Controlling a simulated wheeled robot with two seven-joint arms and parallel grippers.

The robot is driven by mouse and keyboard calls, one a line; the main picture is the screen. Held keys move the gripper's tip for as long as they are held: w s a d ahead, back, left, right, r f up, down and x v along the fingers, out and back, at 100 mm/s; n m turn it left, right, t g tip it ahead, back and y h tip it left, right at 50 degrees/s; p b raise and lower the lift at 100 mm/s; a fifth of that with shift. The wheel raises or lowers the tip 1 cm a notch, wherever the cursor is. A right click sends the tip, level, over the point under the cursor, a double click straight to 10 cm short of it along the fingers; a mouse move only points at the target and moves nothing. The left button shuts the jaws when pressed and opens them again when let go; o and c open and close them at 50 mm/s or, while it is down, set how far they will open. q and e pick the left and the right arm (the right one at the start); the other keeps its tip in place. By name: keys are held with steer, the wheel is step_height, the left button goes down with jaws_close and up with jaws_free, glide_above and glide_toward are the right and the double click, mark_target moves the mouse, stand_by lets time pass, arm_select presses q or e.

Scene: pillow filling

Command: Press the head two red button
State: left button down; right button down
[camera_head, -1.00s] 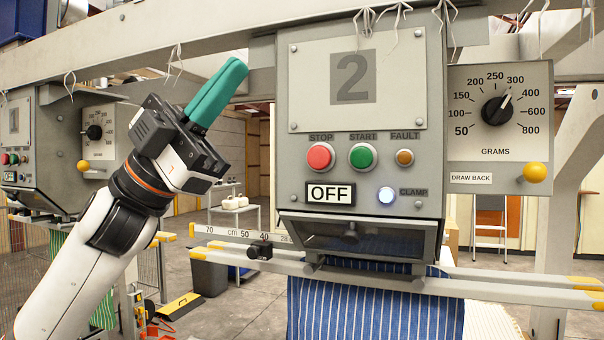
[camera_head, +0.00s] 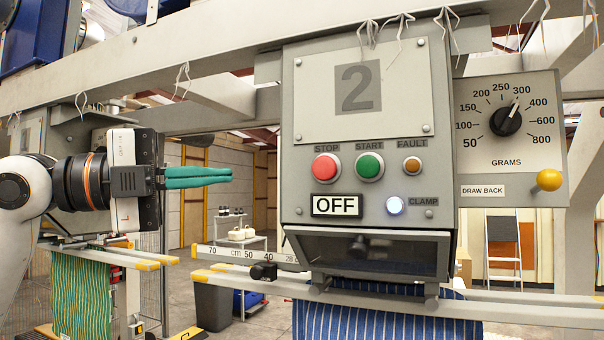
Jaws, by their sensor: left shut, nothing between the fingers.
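The head two panel (camera_head: 300,250) faces me, with a large "2" plate at its top. The red STOP button (camera_head: 326,168) is at the left of its button row. The green START button (camera_head: 369,166) and the small orange FAULT lamp (camera_head: 412,166) are to its right. The sign below reads OFF, and the CLAMP light (camera_head: 395,206) glows white. My left gripper (camera_head: 231,175) is shut and empty, its green fingers pointing right toward the red button at about its height, with a gap visible between them. My right gripper is not in view.
A grams dial (camera_head: 506,121) and a yellow knob (camera_head: 549,180) are right of the panel. A ruler bar (camera_head: 240,254) and rails run below. Blue striped fabric (camera_head: 390,318) hangs under the head. A green striped fabric (camera_head: 84,298) hangs at left.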

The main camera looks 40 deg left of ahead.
arm_select(q)
steer(key=p, duration=0.9)
glide_toward(331, 169)
steer(key=s+d+x, duration=0.1)
steer(key=x, duration=0.4)
steer(key=shift+w+a, duration=0.45)
steer(key=shift+w, duration=0.3)
